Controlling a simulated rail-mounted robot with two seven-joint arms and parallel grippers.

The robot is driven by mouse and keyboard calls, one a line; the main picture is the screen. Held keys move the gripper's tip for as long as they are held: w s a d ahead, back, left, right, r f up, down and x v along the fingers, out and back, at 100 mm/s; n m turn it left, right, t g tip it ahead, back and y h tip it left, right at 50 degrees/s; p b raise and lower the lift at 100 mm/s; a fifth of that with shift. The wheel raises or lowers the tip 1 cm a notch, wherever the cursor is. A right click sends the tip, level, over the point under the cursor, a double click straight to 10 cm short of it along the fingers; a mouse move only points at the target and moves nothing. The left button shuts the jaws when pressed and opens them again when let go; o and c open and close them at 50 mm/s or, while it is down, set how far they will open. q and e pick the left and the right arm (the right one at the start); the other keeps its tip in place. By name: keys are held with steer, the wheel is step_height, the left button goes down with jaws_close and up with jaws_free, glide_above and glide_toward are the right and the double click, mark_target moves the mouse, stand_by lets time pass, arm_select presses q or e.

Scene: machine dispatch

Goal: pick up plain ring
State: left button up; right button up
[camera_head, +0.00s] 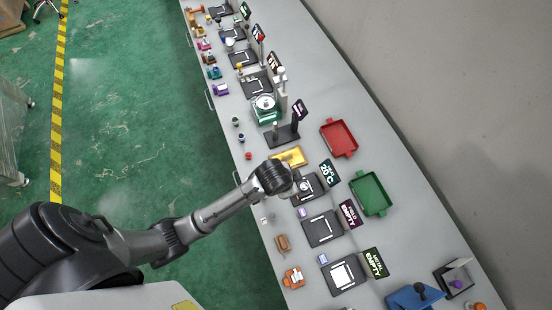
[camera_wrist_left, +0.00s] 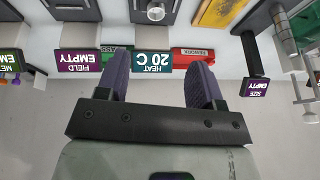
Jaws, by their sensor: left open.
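A silver round metal piece with a dark opening, which looks like the plain ring (camera_wrist_left: 155,11), sits on the dark plate of the heat station at the top edge of the left wrist view. In the head view a small pale round piece (camera_head: 306,186) shows on that plate, beside my left wrist. My left gripper (camera_wrist_left: 160,72) is open, its two purple fingers apart with nothing between them. The ring lies beyond the fingertips, apart from them. In the head view my left arm reaches over the bench, and its wrist hides the fingers. My right gripper is not in view.
The "HEAT 20 C" sign (camera_head: 329,172) stands beside the plate. A red tray (camera_head: 338,138) and a green tray (camera_head: 371,194) stand along the wall side. The "FIELD EMPTY" sign (camera_wrist_left: 79,62) and "SIZE EMPTY" sign (camera_wrist_left: 255,87) flank the station.

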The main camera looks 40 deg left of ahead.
arm_select(q)
steer(key=m, duration=0.1)
glide_toward(304, 187)
steer(key=shift+w+d+f, duration=0.1)
steer(key=shift+d+f, duration=0.1)
steer(key=shift+f, duration=0.15)
steer(key=shift+x, duration=3.3)
steer(key=shift+w+a+f, duration=0.1)
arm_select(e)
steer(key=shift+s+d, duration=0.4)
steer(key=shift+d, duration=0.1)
arm_select(q)
steer(key=shift+c, duration=0.2)
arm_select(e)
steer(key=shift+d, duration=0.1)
arm_select(q)
steer(key=c, duration=0.9)
